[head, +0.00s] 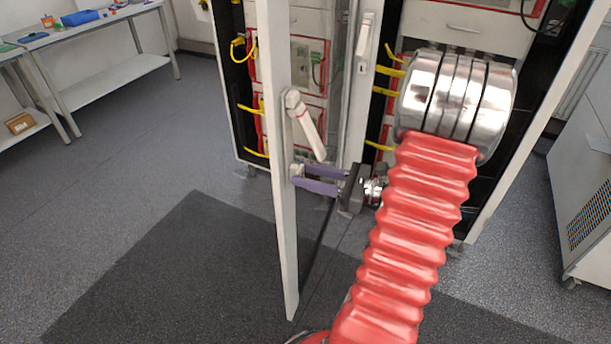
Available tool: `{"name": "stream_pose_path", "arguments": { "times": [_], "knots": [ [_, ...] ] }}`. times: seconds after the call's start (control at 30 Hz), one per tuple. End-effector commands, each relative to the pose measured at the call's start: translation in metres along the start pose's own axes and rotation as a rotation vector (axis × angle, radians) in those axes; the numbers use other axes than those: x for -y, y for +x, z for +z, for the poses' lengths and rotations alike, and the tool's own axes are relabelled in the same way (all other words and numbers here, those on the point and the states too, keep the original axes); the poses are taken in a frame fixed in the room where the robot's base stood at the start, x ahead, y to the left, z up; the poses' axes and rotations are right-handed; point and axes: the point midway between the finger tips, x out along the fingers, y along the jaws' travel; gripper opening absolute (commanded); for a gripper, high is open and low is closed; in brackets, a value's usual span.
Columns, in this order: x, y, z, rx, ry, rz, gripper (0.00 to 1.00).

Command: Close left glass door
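The left glass door (283,200) stands open in the head view, swung out toward me and seen nearly edge-on with its white frame. Its white handle (307,125) is on the frame and tilts down to the right. My gripper (297,177) has purple fingers and comes from the right, just below the handle. The fingers are apart, with a gap between them, and their tips are at the door frame. I cannot tell whether they touch it. Nothing is visibly held between them. My red-sleeved arm hides part of the cabinet.
The cabinet (310,20) behind holds red-framed units and yellow cables. The right door (535,130) stands open. A grey cabinet (585,180) is at far right. A workbench (95,25) stands at upper left. The floor left of the left door is clear, with a dark mat (190,270).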

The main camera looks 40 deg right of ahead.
Motion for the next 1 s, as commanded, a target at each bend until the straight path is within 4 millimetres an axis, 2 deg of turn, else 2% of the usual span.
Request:
{"name": "stream_pose_path", "arguments": {
  "times": [0.33,0.8,1.0],
  "knots": [
    [-0.0002,0.0038,0.0000,0.000,0.000,0.000,0.33],
    [-0.0005,0.0040,-0.0001,0.000,0.001,0.001,0.00],
    [-0.0007,0.0040,-0.0001,0.000,0.001,0.002,0.00]
  ]
}}
